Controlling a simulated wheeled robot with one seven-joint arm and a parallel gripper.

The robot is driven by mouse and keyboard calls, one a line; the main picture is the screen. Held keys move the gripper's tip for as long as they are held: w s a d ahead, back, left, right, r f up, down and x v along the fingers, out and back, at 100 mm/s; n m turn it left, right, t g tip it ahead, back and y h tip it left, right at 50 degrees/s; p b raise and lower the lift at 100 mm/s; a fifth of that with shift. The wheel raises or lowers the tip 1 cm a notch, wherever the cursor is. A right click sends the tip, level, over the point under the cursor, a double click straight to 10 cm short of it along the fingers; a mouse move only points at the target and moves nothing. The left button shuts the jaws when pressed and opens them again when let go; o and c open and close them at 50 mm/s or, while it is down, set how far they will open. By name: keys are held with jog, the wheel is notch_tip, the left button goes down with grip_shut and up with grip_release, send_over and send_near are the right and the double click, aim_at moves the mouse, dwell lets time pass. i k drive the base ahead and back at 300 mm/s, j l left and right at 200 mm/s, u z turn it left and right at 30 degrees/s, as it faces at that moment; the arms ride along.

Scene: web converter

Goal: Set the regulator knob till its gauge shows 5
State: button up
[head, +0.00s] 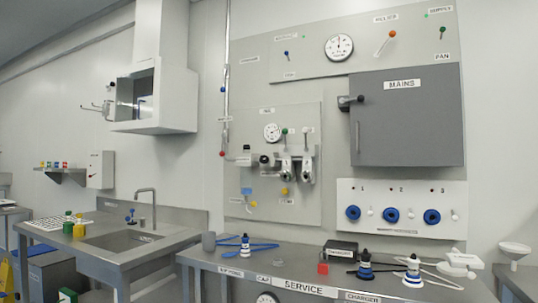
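Three round white gauges show. One gauge (339,47) is on the upper wall panel, its needle pointing roughly up. A smaller gauge (272,132) is on the middle panel, above a row of pipe fittings (287,165) with metal bodies and small coloured knobs. A third gauge (267,298) is partly cut off at the bottom, on the bench front. Their figures are too small to read. I cannot tell which gauge or knob belongs to the regulator. A black knob-like part (264,159) sits left of the fittings. My gripper is not in view.
A grey cabinet marked MAINS (408,120) is at the right, above a white panel with three blue-ringed ports (392,215). The bench (215,261) below holds bottles, a black box (341,249) and cables. A sink (127,239) is at left; a white open box (178,100) juts out above.

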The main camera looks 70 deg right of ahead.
aim_at(264, 159)
jog(key=l+z, duration=0.2)
jog(key=z, duration=0.15)
jog(key=l+z, duration=0.15)
jog(key=z, duration=0.2)
jog(key=i+l+z, duration=0.1)
jog(key=z, duration=1.7)
